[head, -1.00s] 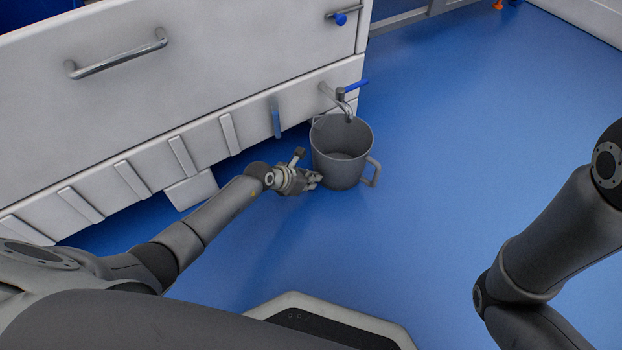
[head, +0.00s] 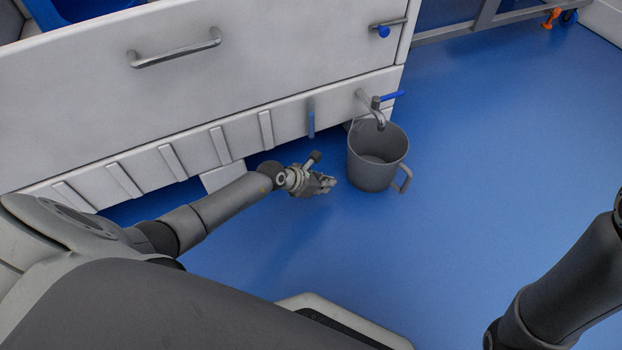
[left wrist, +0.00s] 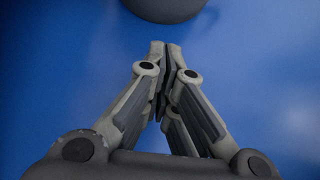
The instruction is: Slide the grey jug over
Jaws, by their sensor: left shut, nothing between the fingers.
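The grey jug (head: 372,172) stands upright on the blue floor, its open top under the metal tap (head: 377,112). Its handle points to the right. My left gripper (head: 331,184) is shut and empty, to the left of the jug with a small gap between them. In the left wrist view the closed fingertips (left wrist: 165,46) point at the jug's dark lower edge (left wrist: 165,8), with blue floor between. My right gripper is out of view.
A white tub carrier (head: 270,60) with a metal handle (head: 175,50) stands behind the jug, its ribbed lower edge close to my left arm. Open blue floor (head: 490,170) lies to the right of the jug.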

